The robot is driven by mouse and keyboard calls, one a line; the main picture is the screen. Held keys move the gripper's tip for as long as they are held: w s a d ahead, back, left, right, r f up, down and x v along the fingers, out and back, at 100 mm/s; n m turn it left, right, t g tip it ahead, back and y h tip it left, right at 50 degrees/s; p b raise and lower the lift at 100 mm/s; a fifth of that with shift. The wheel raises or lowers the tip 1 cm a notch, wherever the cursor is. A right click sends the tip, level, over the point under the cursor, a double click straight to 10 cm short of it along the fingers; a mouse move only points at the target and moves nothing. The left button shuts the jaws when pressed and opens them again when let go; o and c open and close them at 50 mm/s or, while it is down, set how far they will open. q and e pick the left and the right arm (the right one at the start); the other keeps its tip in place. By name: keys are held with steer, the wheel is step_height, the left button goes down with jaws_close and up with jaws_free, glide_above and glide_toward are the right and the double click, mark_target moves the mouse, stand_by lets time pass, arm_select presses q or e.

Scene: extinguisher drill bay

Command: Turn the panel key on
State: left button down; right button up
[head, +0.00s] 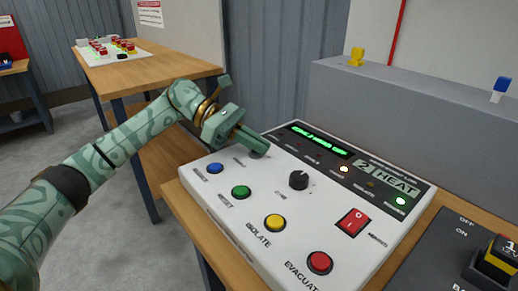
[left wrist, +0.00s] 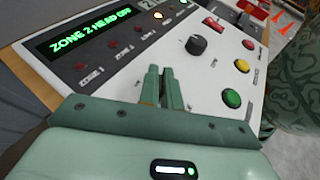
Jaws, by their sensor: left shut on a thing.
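The white control panel (head: 215,198) lies tilted on a wooden bench. Its display (left wrist: 88,38) is lit green with text beginning "ZONE 2". My left gripper (head: 256,147) reaches from the left to the panel's upper left part, above the blue button. Its fingers (left wrist: 164,84) are closed together at the panel surface in the left wrist view. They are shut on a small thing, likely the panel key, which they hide. I cannot tell its turn position. My right gripper is in neither view.
Close by are a blue button (head: 215,168), green button (head: 241,192), yellow button (head: 275,223), red button (head: 320,263), black knob (head: 299,180) and red rocker switch (head: 353,222). A grey ledge (head: 400,105) stands behind. A wooden table (head: 150,72) is at the back left.

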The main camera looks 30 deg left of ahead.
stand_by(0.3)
arm_select(q)
steer(key=c, duration=1.6)
jaws_free()
steer(key=p+v, duration=0.1)
steer(key=v, duration=1.5)
steer(key=shift+a, duration=0.2)
